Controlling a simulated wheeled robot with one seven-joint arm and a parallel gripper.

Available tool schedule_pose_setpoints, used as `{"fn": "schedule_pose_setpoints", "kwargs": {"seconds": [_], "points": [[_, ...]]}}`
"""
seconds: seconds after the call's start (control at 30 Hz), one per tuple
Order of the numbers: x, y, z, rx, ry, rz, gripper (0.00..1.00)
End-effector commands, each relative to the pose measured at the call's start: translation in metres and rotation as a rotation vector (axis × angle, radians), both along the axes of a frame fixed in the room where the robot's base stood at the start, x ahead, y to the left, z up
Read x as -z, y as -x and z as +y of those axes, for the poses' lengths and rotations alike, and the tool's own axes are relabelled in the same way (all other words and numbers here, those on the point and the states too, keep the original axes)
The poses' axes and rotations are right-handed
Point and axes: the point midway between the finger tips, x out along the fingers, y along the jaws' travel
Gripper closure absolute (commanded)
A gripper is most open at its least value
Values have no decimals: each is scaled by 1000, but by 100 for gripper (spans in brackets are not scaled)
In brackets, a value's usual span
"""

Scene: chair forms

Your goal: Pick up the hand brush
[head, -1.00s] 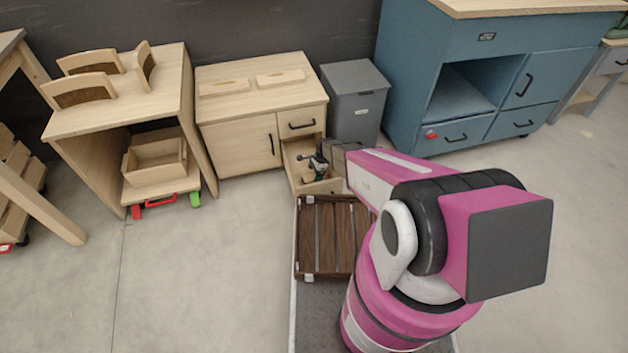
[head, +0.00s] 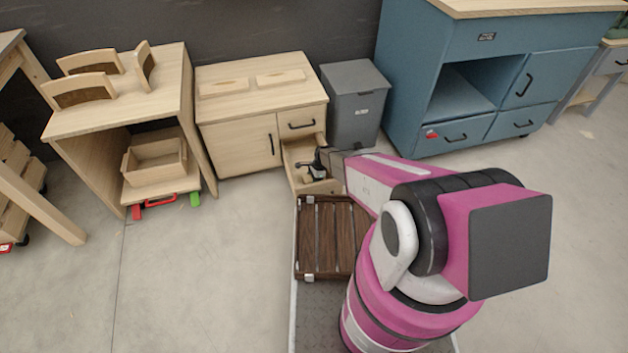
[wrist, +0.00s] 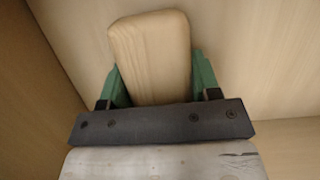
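The hand brush is not plain to see as a whole. A pale wooden piece with a rounded end, which may be its handle (wrist: 150,50), shows in the wrist view between my green fingers. My gripper (wrist: 162,82) has its fingers spread wide, one on each side of that wood. I cannot make out whether they touch it. In the head view my gripper (head: 318,166) is down in the open drawer (head: 326,187) of the wooden cabinet, and hides what lies there.
The wooden cabinet (head: 240,145) stands behind the drawer. A grey bin (head: 357,105) is close on the right, and a blue workbench (head: 412,90) beyond it. A dark slatted crate (head: 323,230) lies just in front of the drawer.

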Motion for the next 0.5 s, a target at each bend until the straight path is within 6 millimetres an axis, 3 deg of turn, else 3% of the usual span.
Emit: {"fn": "schedule_pose_setpoints", "kwargs": {"seconds": [0.33, 0.5], "points": [[-1, 0, 0, 0, 0, 1, 70], [-10, 1, 0, 0, 0, 0, 70]]}}
